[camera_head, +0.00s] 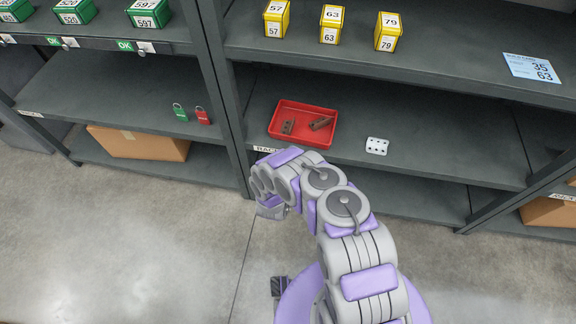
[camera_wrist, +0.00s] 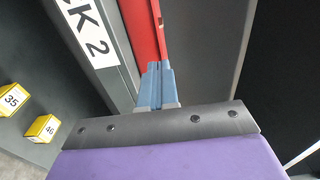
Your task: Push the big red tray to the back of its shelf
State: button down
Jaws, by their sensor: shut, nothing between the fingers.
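The big red tray (camera_head: 303,113) lies on the middle shelf near its front edge, with a few brown metal parts in it. Bare shelf shows behind it. In the wrist view the tray's red wall (camera_wrist: 141,30) stands just beyond my gripper (camera_wrist: 155,72). Its blue fingers are shut with nothing between them. The fingertips overlap the foot of the red wall in the picture; I cannot tell whether they touch it. In the head view my bent arm reaches toward the shelf front below the tray, and the fingers cannot be made out.
A white block with dark dots (camera_head: 377,146) lies right of the tray. A green padlock (camera_head: 181,115) and a red padlock (camera_head: 203,117) stand left, past the upright. Yellow numbered boxes (camera_head: 331,25) sit on the shelf above. The rack label (camera_wrist: 88,35) is beside my fingers.

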aim_at(295, 138)
jog(key=shift+b+x, duration=0.85)
jog(key=shift+x, duration=1.25)
jog(key=shift+p+x, duration=0.75)
jog(key=shift+x, duration=0.15)
jog(key=shift+p+x, duration=0.35)
jog(key=shift+x, duration=0.5)
jog(key=shift+s, duration=0.1)
